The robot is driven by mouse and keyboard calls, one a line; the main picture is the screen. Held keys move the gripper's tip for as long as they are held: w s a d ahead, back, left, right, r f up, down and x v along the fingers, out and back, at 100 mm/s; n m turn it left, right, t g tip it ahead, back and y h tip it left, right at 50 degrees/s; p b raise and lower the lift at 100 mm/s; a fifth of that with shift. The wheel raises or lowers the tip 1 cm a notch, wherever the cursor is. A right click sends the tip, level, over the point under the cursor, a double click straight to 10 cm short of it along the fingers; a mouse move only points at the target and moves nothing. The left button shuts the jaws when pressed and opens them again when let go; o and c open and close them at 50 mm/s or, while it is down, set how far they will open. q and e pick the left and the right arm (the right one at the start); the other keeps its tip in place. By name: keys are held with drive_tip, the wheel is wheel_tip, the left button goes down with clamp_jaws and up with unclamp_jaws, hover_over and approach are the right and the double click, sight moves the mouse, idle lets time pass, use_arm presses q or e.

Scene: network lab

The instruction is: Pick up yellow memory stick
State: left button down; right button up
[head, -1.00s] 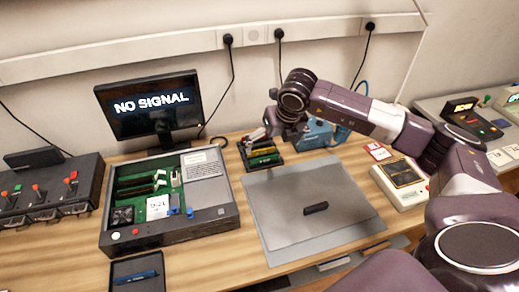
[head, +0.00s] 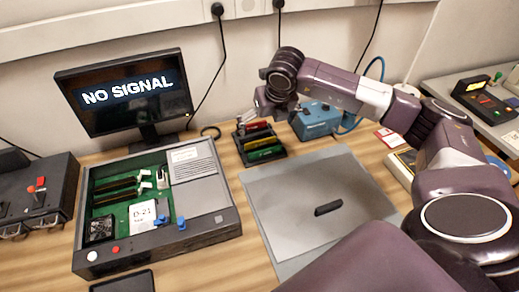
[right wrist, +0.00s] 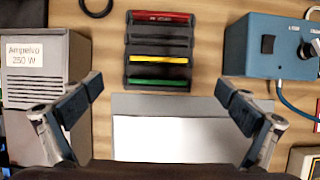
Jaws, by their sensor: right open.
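The yellow memory stick (right wrist: 159,59) lies in a slot of a dark rack (right wrist: 158,43), between an empty-looking dark slot and a green stick (right wrist: 158,83). A red stick (right wrist: 160,18) is at the rack's far end. In the head view the yellow stick (head: 259,141) shows in the rack (head: 242,158) behind the grey mat. My right gripper (right wrist: 162,93) is open and empty, its fingers wide apart on either side of the rack in the picture. In the head view the right gripper (head: 254,110) is above the rack, apart from it. My left gripper is out of view.
An open computer case (head: 228,222) stands left of the rack, with a monitor (head: 125,92) behind it. A blue box (head: 318,122) stands close on the rack's right. A grey mat (head: 290,195) with a black bar (head: 328,208) lies in front.

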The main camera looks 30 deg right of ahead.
sight(261, 141)
drive_tip(key=f, duration=0.1)
drive_tip(key=f+b, duration=0.1)
drive_tip(key=f, duration=0.1)
drive_tip(key=shift+w+b, duration=0.2)
drive_tip(key=shift+b, duration=0.1)
drive_tip(key=shift+f, duration=0.15)
drive_tip(key=shift+w+f, duration=0.25)
drive_tip(key=shift+f, duration=0.25)
drive_tip(key=p+x, duration=0.1)
drive_tip(key=x, duration=0.1)
drive_tip(key=p+x, duration=0.1)
drive_tip(key=x, duration=0.2)
drive_tip(key=shift+w+f, duration=0.1)
drive_tip(key=shift+w, duration=0.3)
drive_tip(key=shift+w+f, duration=0.15)
drive_tip(key=shift+f, duration=0.25)
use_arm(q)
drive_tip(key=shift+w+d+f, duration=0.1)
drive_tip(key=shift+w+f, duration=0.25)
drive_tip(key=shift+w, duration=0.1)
use_arm(e)
drive_tip(key=shift+d, duration=0.1)
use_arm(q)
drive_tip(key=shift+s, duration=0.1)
use_arm(e)
drive_tip(key=c, duration=1)
